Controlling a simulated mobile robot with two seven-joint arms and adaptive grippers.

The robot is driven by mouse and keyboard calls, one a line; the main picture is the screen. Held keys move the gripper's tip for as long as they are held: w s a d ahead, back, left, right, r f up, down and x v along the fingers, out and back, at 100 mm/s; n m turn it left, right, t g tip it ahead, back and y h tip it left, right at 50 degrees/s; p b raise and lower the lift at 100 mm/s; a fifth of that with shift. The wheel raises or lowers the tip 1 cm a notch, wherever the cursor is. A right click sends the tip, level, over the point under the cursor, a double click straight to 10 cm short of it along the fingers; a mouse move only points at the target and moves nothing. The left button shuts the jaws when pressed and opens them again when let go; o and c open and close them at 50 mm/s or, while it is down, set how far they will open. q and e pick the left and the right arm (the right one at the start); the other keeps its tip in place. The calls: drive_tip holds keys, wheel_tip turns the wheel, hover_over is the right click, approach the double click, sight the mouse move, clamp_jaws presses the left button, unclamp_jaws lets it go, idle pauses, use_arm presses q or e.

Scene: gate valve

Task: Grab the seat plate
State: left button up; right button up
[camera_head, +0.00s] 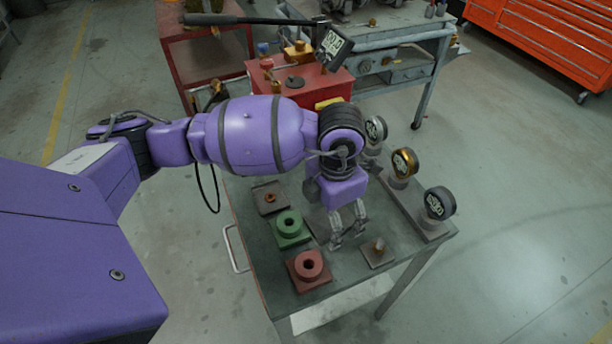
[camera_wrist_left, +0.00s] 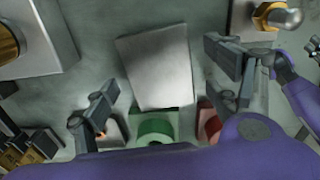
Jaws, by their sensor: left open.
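A flat, light grey rectangular plate (camera_wrist_left: 158,66), which looks like the seat plate, lies on the table in the left wrist view, between the fingers' lines. In the head view my arm and gripper largely hide that spot. My left gripper (camera_head: 348,229) points down over the table, right of the green block (camera_head: 290,229). Its fingers are spread and hold nothing; it also shows in the left wrist view (camera_wrist_left: 165,95). I cannot tell its exact height above the plate. My right gripper is in neither view.
A red block (camera_head: 309,266) and a grey plate with a copper-coloured nut (camera_head: 270,198) stand along the table's left side. A small plate with a brass fitting (camera_head: 378,252) lies right of the gripper. Several gauges (camera_head: 404,163) line the right edge.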

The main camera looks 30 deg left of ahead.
use_arm(q)
drive_tip(key=shift+w, duration=0.15)
drive_tip(key=c, duration=2)
drive_tip(key=shift+d+r, duration=0.1)
drive_tip(key=shift+r, duration=0.05)
clamp_jaws()
drive_tip(key=shift+w, duration=0.1)
